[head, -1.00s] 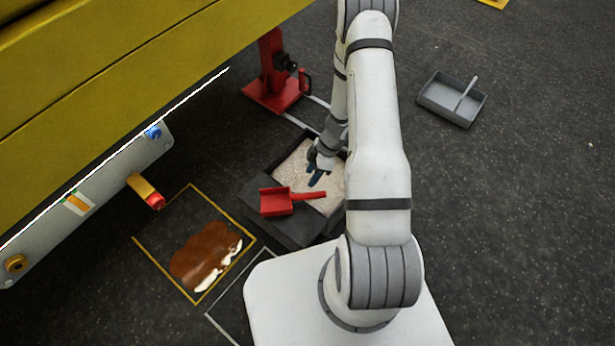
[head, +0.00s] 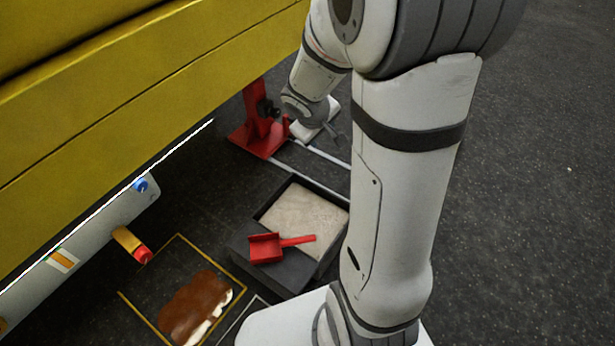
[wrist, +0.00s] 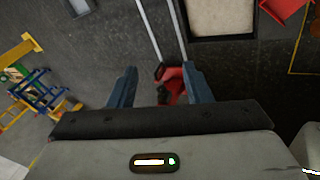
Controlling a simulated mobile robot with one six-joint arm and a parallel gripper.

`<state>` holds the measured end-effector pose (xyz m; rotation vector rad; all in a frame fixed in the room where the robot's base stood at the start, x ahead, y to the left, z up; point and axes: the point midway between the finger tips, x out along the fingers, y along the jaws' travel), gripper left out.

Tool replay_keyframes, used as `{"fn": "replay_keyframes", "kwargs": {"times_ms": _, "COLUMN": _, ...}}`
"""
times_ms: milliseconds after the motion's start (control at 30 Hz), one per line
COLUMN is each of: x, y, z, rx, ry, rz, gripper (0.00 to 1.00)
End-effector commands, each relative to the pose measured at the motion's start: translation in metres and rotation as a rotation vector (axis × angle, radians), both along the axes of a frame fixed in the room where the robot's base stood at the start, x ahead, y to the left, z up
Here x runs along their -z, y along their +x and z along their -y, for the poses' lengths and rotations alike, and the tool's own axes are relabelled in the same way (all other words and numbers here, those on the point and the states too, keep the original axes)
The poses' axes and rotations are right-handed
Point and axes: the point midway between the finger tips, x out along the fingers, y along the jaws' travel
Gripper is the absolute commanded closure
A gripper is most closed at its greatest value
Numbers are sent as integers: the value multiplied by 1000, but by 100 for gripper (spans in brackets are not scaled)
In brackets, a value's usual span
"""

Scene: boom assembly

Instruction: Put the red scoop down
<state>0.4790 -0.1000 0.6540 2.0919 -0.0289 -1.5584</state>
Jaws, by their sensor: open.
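The red scoop (head: 266,248) rests on the dark ledge at the near left of the sand box (head: 262,275), its handle reaching over the pale sand. Part of the scoop also shows at the top right edge of the wrist view (wrist: 282,8). My gripper (wrist: 160,84) is open and empty, apart from the scoop. Its fingertips are hard to make out in the head view, where my wrist is up near the red stand. In the wrist view, part of a red object shows beyond and between the fingers.
The red stand (head: 262,130) is behind the box. A yellow boom (head: 150,100) hangs at upper left, with a grey panel (head: 85,245) below it. A yellow-framed floor area holds a brown and white spill (head: 195,305). Bare floor lies right of my arm.

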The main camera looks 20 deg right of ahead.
Motion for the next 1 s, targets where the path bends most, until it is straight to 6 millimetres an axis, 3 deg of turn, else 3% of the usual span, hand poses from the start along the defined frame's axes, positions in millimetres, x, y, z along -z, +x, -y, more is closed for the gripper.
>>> {"fn": "replay_keyframes", "kwargs": {"times_ms": 33, "x": -15, "y": -17, "z": -6, "rx": 54, "ry": 19, "rz": 0, "gripper": 55}}
{"fn": "replay_keyframes", "kwargs": {"times_ms": 200, "x": -46, "y": -84, "z": -37, "rx": 225, "ry": 142, "rz": -58, "gripper": 55}}
{"fn": "replay_keyframes", "kwargs": {"times_ms": 300, "x": -56, "y": -120, "z": -59, "rx": 287, "ry": 235, "rz": -103, "gripper": 55}}
{"fn": "replay_keyframes", "kwargs": {"times_ms": 433, "x": -65, "y": -153, "z": -85, "rx": 328, "ry": 339, "rz": -151, "gripper": 55}}
{"fn": "replay_keyframes", "kwargs": {"times_ms": 600, "x": -70, "y": -172, "z": -100, "rx": 343, "ry": 406, "rz": -184, "gripper": 55}}
{"fn": "replay_keyframes", "kwargs": {"times_ms": 900, "x": -71, "y": -172, "z": -101, "rx": 344, "ry": 411, "rz": -187, "gripper": 55}}
{"fn": "replay_keyframes", "kwargs": {"times_ms": 1000, "x": -81, "y": -172, "z": -101, "rx": 344, "ry": 411, "rz": -184, "gripper": 55}}
